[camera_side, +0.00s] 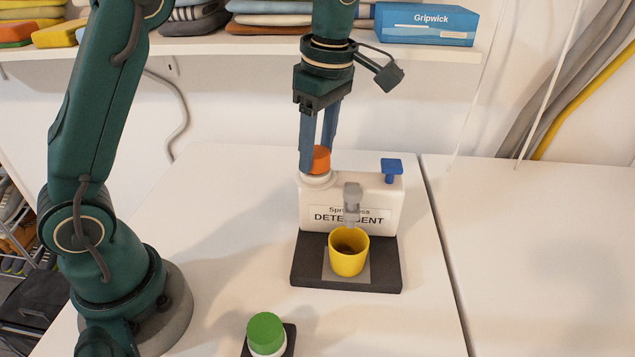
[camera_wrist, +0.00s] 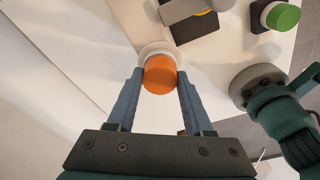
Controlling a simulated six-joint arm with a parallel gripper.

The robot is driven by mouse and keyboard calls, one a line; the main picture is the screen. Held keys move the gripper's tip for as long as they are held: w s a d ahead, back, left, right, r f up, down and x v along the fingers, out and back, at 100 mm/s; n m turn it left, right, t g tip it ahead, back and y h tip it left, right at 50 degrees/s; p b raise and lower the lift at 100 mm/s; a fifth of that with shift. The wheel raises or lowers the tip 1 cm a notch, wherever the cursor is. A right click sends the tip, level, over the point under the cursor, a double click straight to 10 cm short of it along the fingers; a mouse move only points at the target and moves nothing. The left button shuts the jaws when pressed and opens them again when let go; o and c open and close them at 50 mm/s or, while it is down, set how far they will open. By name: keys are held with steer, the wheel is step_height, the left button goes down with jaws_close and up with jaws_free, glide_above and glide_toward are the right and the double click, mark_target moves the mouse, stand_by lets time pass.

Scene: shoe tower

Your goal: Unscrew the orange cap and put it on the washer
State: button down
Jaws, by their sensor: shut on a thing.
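The orange cap (camera_side: 320,158) sits on the round white neck at the left of the white detergent dispenser (camera_side: 310,200). My gripper (camera_side: 317,160) points down from above, with its two blue fingers shut on the cap's sides. In the wrist view the orange cap (camera_wrist: 160,75) lies between the fingertips (camera_wrist: 160,78), with the pale neck (camera_wrist: 155,48) showing beyond it. The cap looks level and close on the neck; its thread is hidden. The white flat top (camera_side: 220,200) under the dispenser may be the washer.
A yellow cup (camera_side: 348,262) stands under the grey spout (camera_side: 352,197) on a dark base (camera_side: 385,272). A blue knob (camera_side: 391,168) rises at the right. A green button (camera_side: 266,333) is in front. A shelf (camera_side: 235,42) is behind. The white top is clear left of the dispenser.

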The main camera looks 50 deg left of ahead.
mark_target(317, 152)
steer(key=shift+r, duration=0.4)
steer(key=shift+r, duration=1.05)
steer(key=shift+r, duration=0.15)
